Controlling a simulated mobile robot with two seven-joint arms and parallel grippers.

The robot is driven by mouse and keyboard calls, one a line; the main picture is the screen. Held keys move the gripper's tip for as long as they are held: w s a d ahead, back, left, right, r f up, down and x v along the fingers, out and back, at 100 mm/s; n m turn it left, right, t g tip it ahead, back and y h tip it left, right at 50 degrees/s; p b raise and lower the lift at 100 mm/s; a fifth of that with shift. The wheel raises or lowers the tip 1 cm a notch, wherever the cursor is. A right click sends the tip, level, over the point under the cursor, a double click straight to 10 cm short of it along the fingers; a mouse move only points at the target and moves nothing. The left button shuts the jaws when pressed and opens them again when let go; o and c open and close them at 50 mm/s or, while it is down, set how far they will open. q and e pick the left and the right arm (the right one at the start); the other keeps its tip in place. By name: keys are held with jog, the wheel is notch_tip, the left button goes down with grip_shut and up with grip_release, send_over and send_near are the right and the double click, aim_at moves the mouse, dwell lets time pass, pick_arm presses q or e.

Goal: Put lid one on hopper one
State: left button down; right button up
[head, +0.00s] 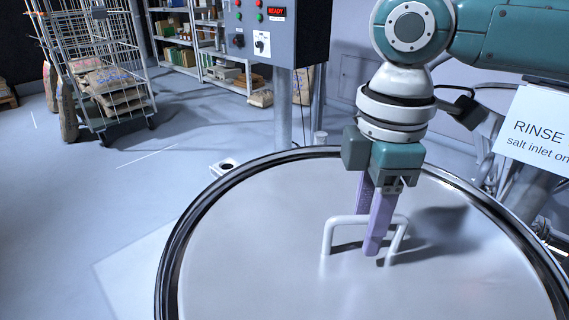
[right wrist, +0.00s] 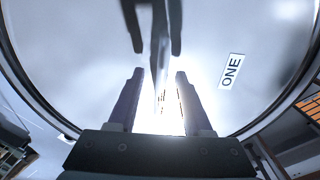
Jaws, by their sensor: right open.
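Lid one (head: 260,260) is a wide, round, pale grey disc filling the lower part of the head view. It lies flat and level within the dark and silver round rim of hopper one (head: 176,250). I cannot tell how it is seated at the hidden near edge. Its grey bar handle (head: 333,232) stands near the middle. My right gripper (head: 371,225) points down at the handle with its purple fingers open, one on each side of the bar. In the right wrist view the lid carries an "ONE" label (right wrist: 231,71), and the handle (right wrist: 158,40) lines up between the fingers. My left gripper is out of view.
A control box (head: 276,30) reading "READY" stands on a post behind the rim. A "RINSE" sign (head: 535,125) and pipes are at right. A wire cart (head: 100,75) with sacks and shelves (head: 215,55) stand farther back. The floor at left is clear.

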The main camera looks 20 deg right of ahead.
notch_tip(320, 180, up, 10)
jog(key=shift+f+p, duration=0.1)
jog(key=shift+p, duration=0.55)
jog(key=s+a+f+m+t+y+p, duration=0.25)
jog(key=s+a+p, duration=0.35)
jog(key=a, duration=0.5)
jog(key=s+d+m+t+h+p, duration=0.1)
jog(key=s+d+m+h+p, duration=0.15)
jog(key=s+d+m, duration=0.6)
notch_tip(320, 180, up, 38)
jog(key=s+p, duration=0.1)
jog(key=p, duration=3.7)
jog(key=shift+s+a+m, duration=0.3)
jog(key=shift+a, duration=0.05)
